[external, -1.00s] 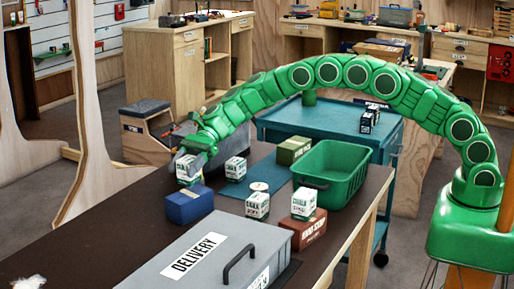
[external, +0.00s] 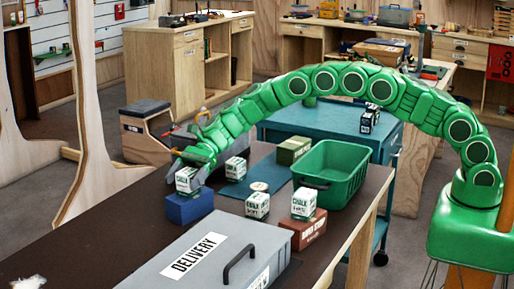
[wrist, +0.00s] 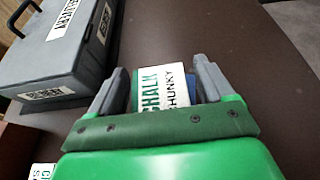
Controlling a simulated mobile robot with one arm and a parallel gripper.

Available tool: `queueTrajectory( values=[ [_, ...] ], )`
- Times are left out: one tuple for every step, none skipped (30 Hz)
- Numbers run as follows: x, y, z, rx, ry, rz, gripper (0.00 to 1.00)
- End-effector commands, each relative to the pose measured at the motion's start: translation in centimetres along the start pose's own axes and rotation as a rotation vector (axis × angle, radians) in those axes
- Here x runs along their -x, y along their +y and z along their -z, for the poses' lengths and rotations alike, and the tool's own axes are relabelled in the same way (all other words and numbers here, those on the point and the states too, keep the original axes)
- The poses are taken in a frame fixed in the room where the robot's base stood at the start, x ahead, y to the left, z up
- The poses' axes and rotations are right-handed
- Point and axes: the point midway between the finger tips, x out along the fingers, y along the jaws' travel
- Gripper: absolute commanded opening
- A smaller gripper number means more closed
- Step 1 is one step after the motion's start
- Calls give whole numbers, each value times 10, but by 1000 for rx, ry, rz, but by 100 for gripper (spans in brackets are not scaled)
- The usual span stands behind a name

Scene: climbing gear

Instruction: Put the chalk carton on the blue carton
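The chalk carton (external: 187,180), white with green lettering, sits on top of the blue carton (external: 188,209) at the left of the dark table. It looks upright, with its base at the blue carton's top. My gripper (external: 190,172) reaches down around it from above.
More white chalk cartons stand to the right, one (external: 236,169) near my gripper and another (external: 303,204) on a red-brown carton (external: 309,231). A green basket (external: 330,173) and green carton (external: 293,150) stand behind. A grey delivery box (external: 215,258) fills the front.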

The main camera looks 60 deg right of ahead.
Motion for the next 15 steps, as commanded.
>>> queueTrajectory(
  values=[
    [0,0,0,0,0,0,81],
    [0,0,0,0,0,0,81],
    [0,0,0,0,0,0,81],
    [0,0,0,0,0,0,81],
    [0,0,0,0,0,0,81],
    [0,0,0,0,0,0,81],
    [0,0,0,0,0,0,81],
    [0,0,-1,0,0,0,81],
    [1,0,-2,1,0,1,81],
    [2,0,-3,1,0,1,81],
    [4,0,-3,1,0,1,81],
    [8,-1,-3,0,0,2,81],
    [11,-1,-3,0,0,2,81],
    [15,-1,-3,1,-1,3,81],
    [21,-1,-4,1,0,4,81]
  ],
)
